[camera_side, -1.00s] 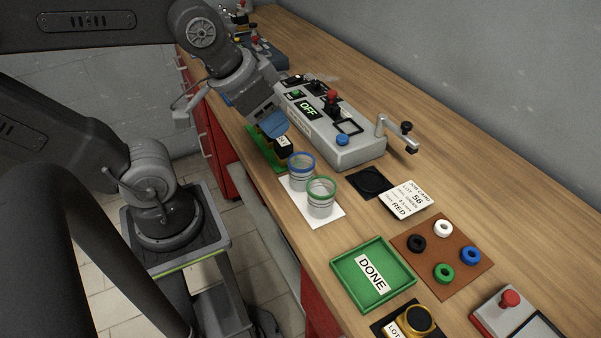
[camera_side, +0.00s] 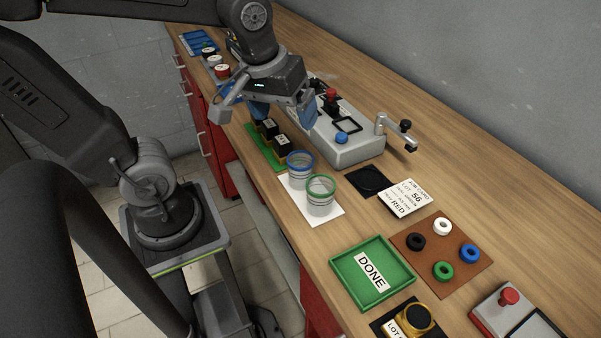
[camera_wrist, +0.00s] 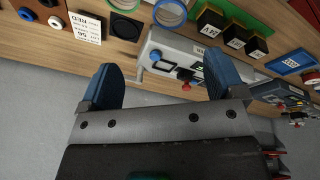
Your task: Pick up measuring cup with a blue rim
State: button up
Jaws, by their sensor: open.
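The measuring cup with a blue rim (camera_side: 299,174) is a clear upright cup on a white mat (camera_side: 330,222). It touches or nearly touches a similar cup with a green rim (camera_side: 320,205) to its front right. In the wrist view the blue-rimmed cup (camera_wrist: 170,13) shows at the top edge, partly cut off. My gripper (camera_side: 280,116) is open and empty, with blue fingers spread wide. It is above and behind the cups, over the black containers and the grey machine's left side. In the wrist view the gripper (camera_wrist: 159,66) has nothing between its fingers.
Black labelled containers (camera_side: 282,144) stand on a green tray (camera_side: 256,152) behind the cups. A green DONE tray (camera_side: 345,277) and a job card (camera_side: 405,198) lie nearer. Bare wood lies in front of the cups.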

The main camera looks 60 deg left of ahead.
aim_at(300, 169)
jog(key=w+f+n+g, duration=0.1)
jog(key=f+n, duration=0.2)
jog(key=f, duration=0.2)
jog(key=w+a+f+n+g, duration=0.1)
jog(key=w+f+n, duration=0.1)
jog(key=f, duration=0.4)
jog(key=w+a+f+n+g, duration=0.1)
jog(key=f+n, duration=0.3)
jog(key=f, duration=0.2)
jog(key=shift+w+a+f, duration=0.1)
jog(key=shift+w+f, duration=0.05)
jog(key=c, duration=1)
